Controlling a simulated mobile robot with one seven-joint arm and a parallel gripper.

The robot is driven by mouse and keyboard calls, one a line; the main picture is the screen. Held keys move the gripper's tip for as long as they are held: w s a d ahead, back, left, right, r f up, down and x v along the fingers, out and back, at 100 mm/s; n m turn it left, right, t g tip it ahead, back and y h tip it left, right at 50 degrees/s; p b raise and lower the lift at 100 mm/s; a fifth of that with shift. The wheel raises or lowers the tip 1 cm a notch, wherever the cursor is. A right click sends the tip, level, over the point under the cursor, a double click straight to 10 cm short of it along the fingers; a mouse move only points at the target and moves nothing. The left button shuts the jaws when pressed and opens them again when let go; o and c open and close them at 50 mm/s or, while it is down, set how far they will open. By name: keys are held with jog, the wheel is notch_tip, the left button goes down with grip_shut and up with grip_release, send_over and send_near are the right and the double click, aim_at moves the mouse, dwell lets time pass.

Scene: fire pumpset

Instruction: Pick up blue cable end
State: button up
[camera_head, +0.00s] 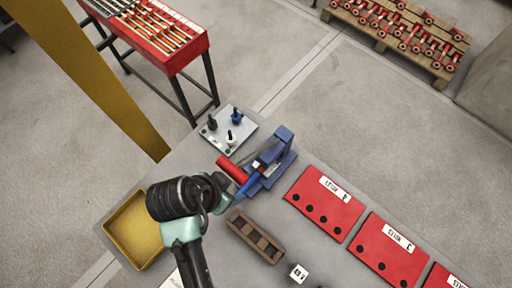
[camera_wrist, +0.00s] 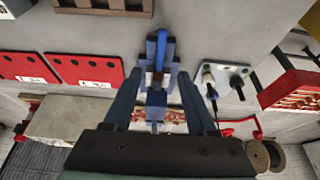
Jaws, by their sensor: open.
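A small blue connector (camera_head: 236,117) stands on a grey metal plate (camera_head: 212,139), beside a black connector (camera_head: 212,123) and a white one (camera_head: 230,136). I take it for the blue cable end. The plate (camera_wrist: 223,72) also shows right of my gripper in the wrist view, where I cannot make out the blue connector clearly. My gripper (camera_wrist: 159,77) is open, its two dark fingers spread over a blue vise-like fixture (camera_wrist: 161,48). I cannot tell whether a blue block (camera_wrist: 156,98) between the fingers is part of it. The fixture (camera_head: 279,151) is right of the plate in the head view.
A red cylinder (camera_head: 232,168) lies by the fixture. A yellow tray (camera_head: 137,229), a brown slotted block (camera_head: 255,237) and red panels (camera_head: 325,202) are on the same table. A yellow post (camera_head: 98,80) rises at left. A red tool table (camera_head: 155,25) stands behind.

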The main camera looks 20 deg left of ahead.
send_near(245, 188)
jog(key=shift+x, duration=0.95)
jog(key=shift+p+x, duration=0.35)
jog(key=shift+x, duration=2.85)
jog(key=shift+a, duration=0.1)
grip_shut()
